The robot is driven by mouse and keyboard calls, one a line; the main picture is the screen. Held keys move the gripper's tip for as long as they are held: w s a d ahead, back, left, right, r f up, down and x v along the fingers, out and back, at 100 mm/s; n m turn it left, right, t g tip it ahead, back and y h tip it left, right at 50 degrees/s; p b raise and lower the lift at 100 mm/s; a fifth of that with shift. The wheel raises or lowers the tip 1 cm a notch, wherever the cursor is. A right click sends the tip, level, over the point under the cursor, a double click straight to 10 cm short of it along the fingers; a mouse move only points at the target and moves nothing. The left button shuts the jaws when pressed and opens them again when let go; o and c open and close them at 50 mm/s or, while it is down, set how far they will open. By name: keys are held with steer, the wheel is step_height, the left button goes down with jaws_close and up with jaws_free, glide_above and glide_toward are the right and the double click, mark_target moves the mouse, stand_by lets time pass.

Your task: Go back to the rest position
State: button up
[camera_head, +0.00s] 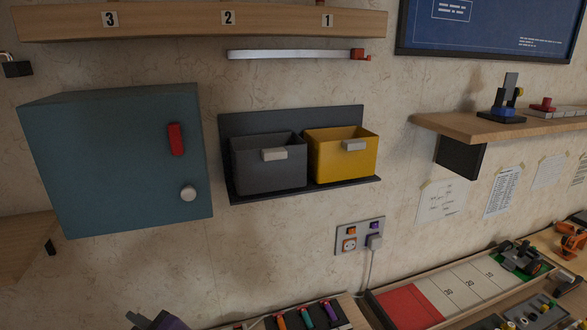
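The task names no object. The view faces a wall with a teal cabinet (110,160), whose door is shut; it has a red handle (176,139) and a round pale knob (188,193). A dark grey bin (265,170) and a yellow bin (342,160) sit side by side on a dark rack (290,120). I see no contents in either bin.
A wooden shelf (440,124) with small tools juts out at right. A numbered wooden rail (170,22) runs along the top.

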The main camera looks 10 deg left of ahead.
steer(key=d+f+m+t+h, duration=0.15)
steer(key=d+m+t, duration=0.5)
steer(key=d, duration=0.95)
steer(key=d+m+t+h, duration=0.3)
steer(key=d+m+t, duration=0.4)
steer(key=d, duration=0.8)
steer(key=s+d+f+m+g+h, duration=0.1)
steer(key=s+d+f+m+h, duration=0.1)
steer(key=s+d, duration=1)
steer(key=s+d+f+m+g+h, duration=0.1)
steer(key=s+d+f+h, duration=0.3)
steer(key=s+d, duration=0.8)
steer(key=g+h, duration=0.1)
steer(key=h, duration=0.1)
steer(key=shift+s+d+m+h, duration=0.15)
steer(key=shift+s+m+h, duration=0.05)
steer(key=shift+m+h, duration=0.15)
